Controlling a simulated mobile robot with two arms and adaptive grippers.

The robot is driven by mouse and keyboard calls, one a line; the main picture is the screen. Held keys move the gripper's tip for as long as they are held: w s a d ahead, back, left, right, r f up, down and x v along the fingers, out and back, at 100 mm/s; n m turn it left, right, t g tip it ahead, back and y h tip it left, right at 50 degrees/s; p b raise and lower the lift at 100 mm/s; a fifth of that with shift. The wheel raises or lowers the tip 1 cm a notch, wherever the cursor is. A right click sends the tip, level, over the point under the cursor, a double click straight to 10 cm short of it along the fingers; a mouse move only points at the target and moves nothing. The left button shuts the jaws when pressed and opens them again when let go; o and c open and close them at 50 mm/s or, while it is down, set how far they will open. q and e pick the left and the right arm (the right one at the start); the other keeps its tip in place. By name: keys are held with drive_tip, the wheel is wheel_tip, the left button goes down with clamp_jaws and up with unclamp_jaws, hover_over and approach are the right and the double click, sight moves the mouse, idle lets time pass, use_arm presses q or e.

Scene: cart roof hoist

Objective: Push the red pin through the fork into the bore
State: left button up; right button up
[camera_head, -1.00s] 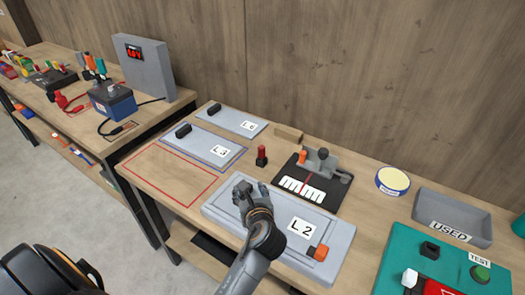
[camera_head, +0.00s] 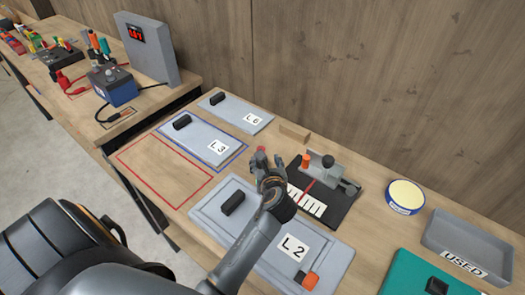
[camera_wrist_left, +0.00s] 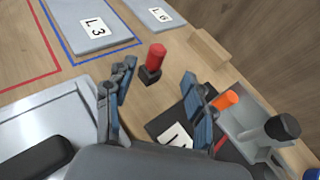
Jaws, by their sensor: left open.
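The red pin (camera_wrist_left: 156,57) stands upright in a small black block on the wooden bench. In the left wrist view it shows just beyond and between my open fingers. In the head view only its red top (camera_head: 261,149) shows behind my left gripper (camera_head: 266,163). My left gripper (camera_wrist_left: 160,80) is open and empty, with one finger on each side of the view. To its right is a grey fixture (camera_head: 320,166) with an orange knob (camera_head: 305,160) and a black knob (camera_head: 328,161), on a black plate (camera_head: 340,208). I cannot make out the fork or bore. My right gripper is not in view.
A grey panel L2 (camera_head: 215,208) lies under my left forearm. Panels L3 (camera_head: 190,140) and L6 (camera_head: 255,108) lie at the back left. A wooden block (camera_head: 294,132) is behind the pin. A yellow-topped tin (camera_head: 405,196) and a USED tray (camera_head: 435,245) are to the right.

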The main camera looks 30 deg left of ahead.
sight(261, 147)
use_arm(q)
drive_tip(key=p+x, duration=0.1)
drive_tip(key=x, duration=0.8)
drive_tip(key=shift+w+a+f, duration=0.15)
drive_tip(key=shift+w+a, duration=0.05)
drive_tip(key=shift+a, duration=0.15)
drive_tip(key=shift+w+a+f, duration=0.1)
drive_tip(key=shift+f, duration=0.05)
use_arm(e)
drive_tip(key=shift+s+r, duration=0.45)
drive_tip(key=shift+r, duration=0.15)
use_arm(q)
drive_tip(key=shift+c, duration=1)
clamp_jaws()
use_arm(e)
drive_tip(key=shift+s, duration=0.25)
